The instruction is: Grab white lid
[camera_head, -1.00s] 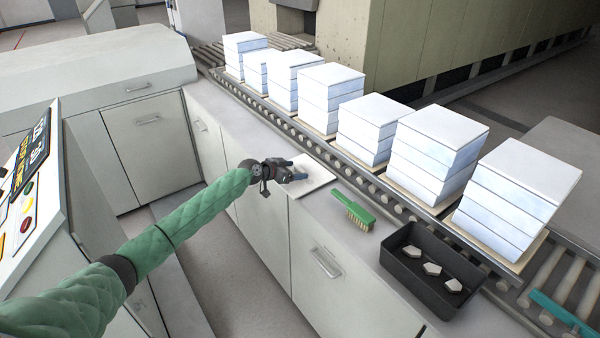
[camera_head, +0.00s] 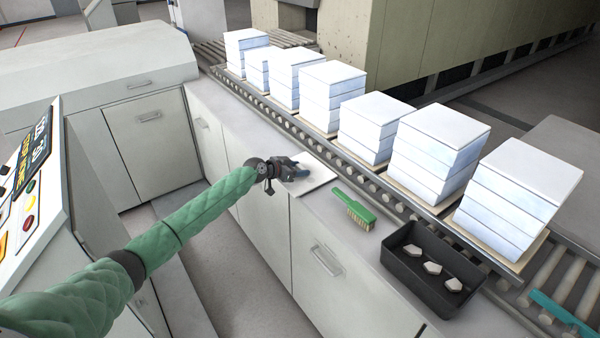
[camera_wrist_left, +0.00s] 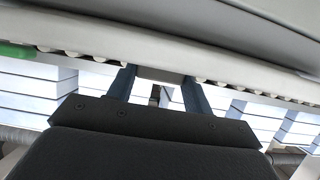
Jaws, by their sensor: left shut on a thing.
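The white lid (camera_head: 317,177) is a thin flat square at the counter's front edge, beside the conveyor. My left gripper (camera_head: 298,174) reaches in from the left and is shut on the near left part of the lid, hiding that part. I cannot tell whether the lid is lifted off the counter. My right gripper is not in view.
A green brush (camera_head: 354,208) lies right of the lid. A black tray (camera_head: 408,275) with several pale pieces stands further right. White box stacks (camera_head: 331,95) line the roller conveyor (camera_head: 290,126) behind. A control panel (camera_head: 28,205) is at left.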

